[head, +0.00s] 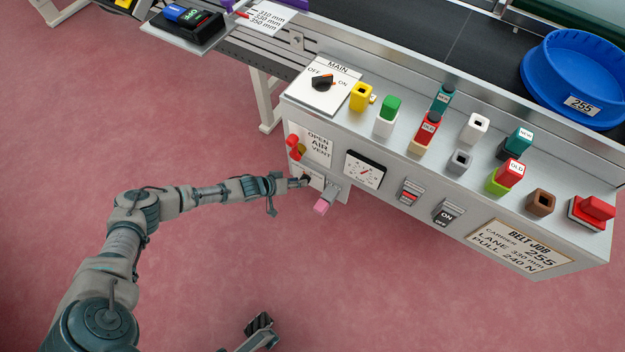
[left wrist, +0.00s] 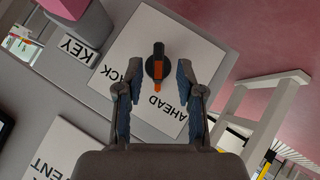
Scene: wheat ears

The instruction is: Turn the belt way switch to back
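The belt way switch (left wrist: 157,66) is a black knob with orange marks on a white plate (left wrist: 193,50). In the left wrist view, the word AHEAD and part of a word ending in CK show on the plate. The knob's bar runs up and down the picture, with a larger orange mark at its lower end, near AHEAD. My left gripper (left wrist: 157,85) is open, with one finger on each side of the knob and gaps visible. In the head view my left gripper (head: 298,182) reaches the panel's lower left and mostly hides the switch. My right gripper (head: 259,329) shows partly at the bottom.
A pink-topped part (head: 321,207) sticks out beside the switch plate, close to my left gripper. Above are a red vent handle (head: 294,147) and a dial (head: 364,170). Rocker switches (head: 410,192) sit to the right. The floor before the panel is clear.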

